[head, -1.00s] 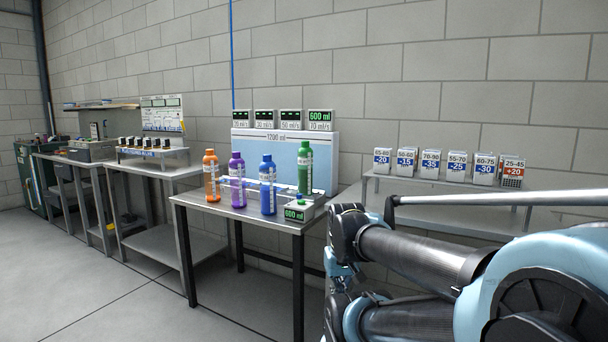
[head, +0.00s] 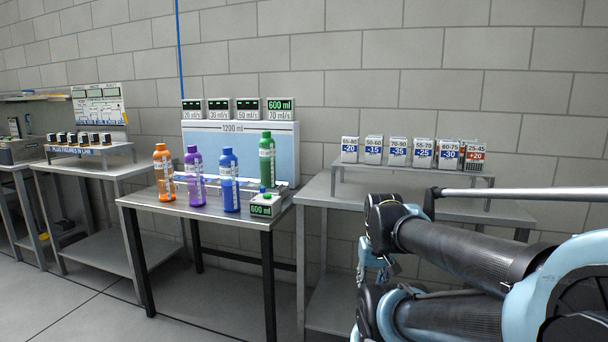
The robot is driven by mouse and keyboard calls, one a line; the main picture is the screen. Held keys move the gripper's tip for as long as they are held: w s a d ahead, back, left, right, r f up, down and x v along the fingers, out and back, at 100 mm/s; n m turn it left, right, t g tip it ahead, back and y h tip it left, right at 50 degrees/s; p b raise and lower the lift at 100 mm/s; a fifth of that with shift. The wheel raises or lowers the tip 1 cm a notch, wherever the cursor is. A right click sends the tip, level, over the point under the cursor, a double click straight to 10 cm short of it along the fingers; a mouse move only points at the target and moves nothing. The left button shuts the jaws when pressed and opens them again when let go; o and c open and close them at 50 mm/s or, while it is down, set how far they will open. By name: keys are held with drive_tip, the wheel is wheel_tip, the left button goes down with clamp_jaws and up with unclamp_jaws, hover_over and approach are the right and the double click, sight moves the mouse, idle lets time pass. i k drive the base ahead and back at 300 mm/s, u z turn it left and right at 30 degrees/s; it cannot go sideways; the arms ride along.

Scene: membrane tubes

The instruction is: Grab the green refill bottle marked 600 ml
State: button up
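The green bottle (head: 267,160) stands upright at the back right of the table, in front of the pale blue panel. The writing on the bottles is too small to read. My arm reaches in from the lower right, well apart from the bottles. I cannot make out my gripper's fingers in this view.
The bottles' metal table (head: 190,211) has a bare front strip. A panel marked 1200 ml (head: 229,127) carries several displays. A right-hand table holds a raised shelf (head: 415,172) with several numbered packs. Another bench (head: 85,166) stands left. Open floor lies in front.

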sight(267, 146)
drive_tip(key=z, duration=2.3)
drive_tip(key=k, duration=1.3)
drive_tip(key=u, duration=2.35)
drive_tip(key=i, duration=0.75)
